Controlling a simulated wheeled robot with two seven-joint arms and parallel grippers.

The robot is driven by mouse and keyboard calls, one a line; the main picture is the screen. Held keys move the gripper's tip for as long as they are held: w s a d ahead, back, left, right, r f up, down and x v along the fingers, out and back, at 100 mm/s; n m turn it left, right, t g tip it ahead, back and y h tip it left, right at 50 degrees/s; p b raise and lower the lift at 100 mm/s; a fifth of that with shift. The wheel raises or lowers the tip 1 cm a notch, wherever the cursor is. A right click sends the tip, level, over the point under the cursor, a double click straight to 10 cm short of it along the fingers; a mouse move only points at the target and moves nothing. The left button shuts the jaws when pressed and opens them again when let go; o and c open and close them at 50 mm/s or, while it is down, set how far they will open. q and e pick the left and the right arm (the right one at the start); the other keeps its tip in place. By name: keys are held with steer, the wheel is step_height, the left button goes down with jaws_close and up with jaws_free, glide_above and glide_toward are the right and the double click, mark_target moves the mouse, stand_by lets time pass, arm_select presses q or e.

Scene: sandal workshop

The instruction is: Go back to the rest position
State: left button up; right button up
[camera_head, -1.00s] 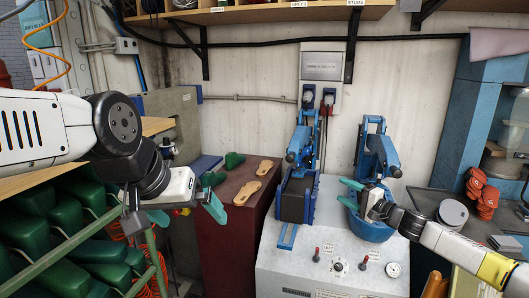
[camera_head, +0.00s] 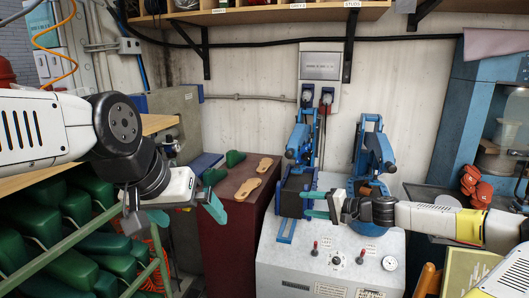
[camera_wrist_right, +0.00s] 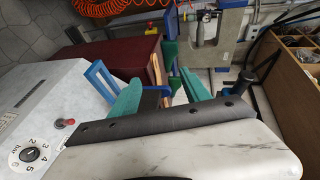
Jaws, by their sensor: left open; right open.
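My left gripper (camera_head: 187,212) hangs at the left with its teal fingers spread and nothing between them, in front of the red-brown cabinet's left side. My right gripper (camera_head: 316,205) points left over the white press machine (camera_head: 325,262), teal fingers apart and empty. In the right wrist view the open teal fingers (camera_wrist_right: 160,92) show with no object held. The left press station (camera_head: 296,182) has a dark block in it.
A rack of green lasts (camera_head: 75,240) stands at the left. A shelf (camera_head: 270,14) runs overhead.

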steer(key=s+a+f+n+g+h, duration=0.3)
steer(key=s+a+n+g+h, duration=0.35)
steer(key=s, duration=0.55)
steer(key=s+d+r+t+h, duration=0.1)
steer(key=s+d+r+t, duration=0.1)
steer(key=s+r, duration=0.8)
steer(key=s+d+r+t+h, duration=0.1)
steer(key=s+d+r+h, duration=0.1)
steer(key=s+r, duration=0.8)
steer(key=shift+s+d+r+t, duration=0.4)
steer(key=shift+d+r, duration=0.2)
steer(key=shift+r, duration=0.2)
